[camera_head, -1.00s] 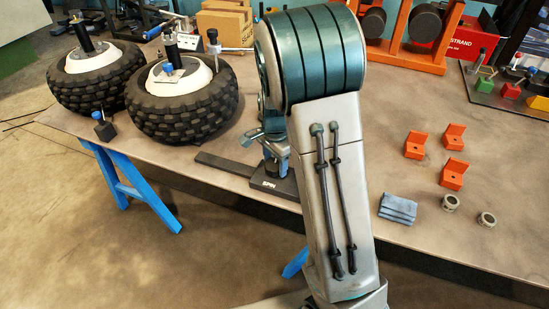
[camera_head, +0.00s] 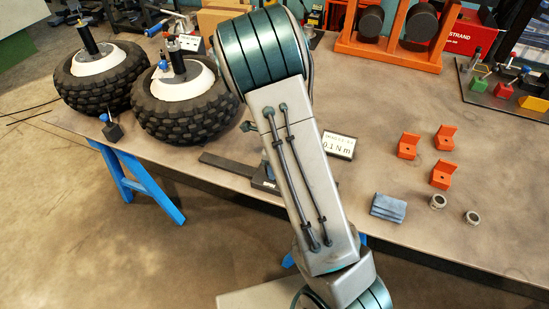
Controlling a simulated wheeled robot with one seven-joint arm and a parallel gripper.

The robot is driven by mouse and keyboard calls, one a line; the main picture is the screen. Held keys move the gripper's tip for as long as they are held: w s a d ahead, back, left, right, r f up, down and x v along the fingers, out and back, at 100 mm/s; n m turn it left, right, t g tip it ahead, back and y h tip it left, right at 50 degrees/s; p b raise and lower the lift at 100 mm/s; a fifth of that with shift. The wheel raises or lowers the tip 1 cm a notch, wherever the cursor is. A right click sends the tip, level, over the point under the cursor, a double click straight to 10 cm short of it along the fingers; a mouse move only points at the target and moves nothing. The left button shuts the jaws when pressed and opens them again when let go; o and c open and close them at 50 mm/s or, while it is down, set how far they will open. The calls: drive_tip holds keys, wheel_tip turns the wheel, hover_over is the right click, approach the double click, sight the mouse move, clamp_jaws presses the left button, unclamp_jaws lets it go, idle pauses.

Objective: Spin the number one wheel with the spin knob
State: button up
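I cannot read which is number one. The spin stand's dark base (camera_head: 262,183) shows beside my arm, with a flat dark bar running left from it. My arm link hides most of the stand, its knob and my gripper. A small grey-teal piece sticks out left of the link; I cannot tell whether it is part of my gripper. The finger opening is hidden.
A white display (camera_head: 339,146) reading about 0.1 N m stands right of my arm. Orange brackets (camera_head: 408,146), a blue-grey block stack (camera_head: 388,207) and grey rings (camera_head: 437,202) lie on the right. A small dark block with a blue knob (camera_head: 110,128) sits by the front edge.

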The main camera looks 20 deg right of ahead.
drive_tip(key=m+p, duration=0.3)
drive_tip(key=m, duration=0.2)
drive_tip(key=shift+w+r+p, duration=0.2)
drive_tip(key=shift+p, duration=0.15)
idle(0.4)
drive_tip(key=o, duration=0.9)
drive_tip(key=shift+f, duration=0.1)
drive_tip(key=shift+o, duration=0.4)
drive_tip(key=shift+s, duration=0.1)
wheel_tip(320, 180, up, 14)
drive_tip(key=shift+p, duration=0.3)
drive_tip(key=shift+f, duration=0.15)
